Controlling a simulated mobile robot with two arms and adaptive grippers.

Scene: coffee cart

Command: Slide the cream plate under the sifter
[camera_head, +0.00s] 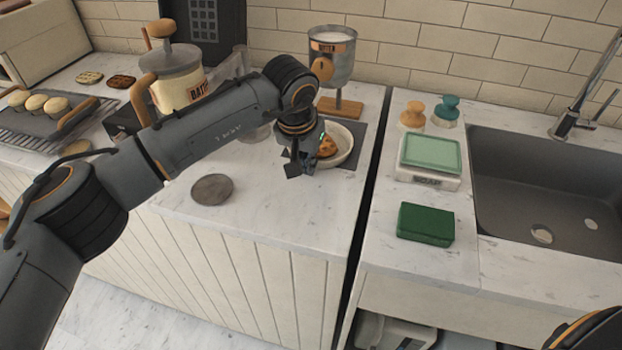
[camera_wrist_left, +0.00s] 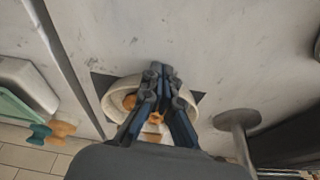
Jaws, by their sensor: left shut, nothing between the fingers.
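The cream plate (camera_head: 346,154) sits on a dark square mat (camera_head: 357,133) near the counter's right edge, with brown pastries (camera_head: 328,146) on it. My left gripper (camera_head: 303,168) is shut and empty at the plate's near left side, partly covering the plate. In the left wrist view, the gripper (camera_wrist_left: 158,72) reaches over the plate (camera_wrist_left: 112,106). I cannot tell whether it touches the plate. My right gripper is out of view.
A grey disc (camera_head: 212,189) lies on the counter at front left. A batter dispenser (camera_head: 178,80) stands behind my left arm. A dark gap (camera_head: 372,165) separates this counter from the sink side, which holds a scale (camera_head: 430,170) and a green block (camera_head: 425,224).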

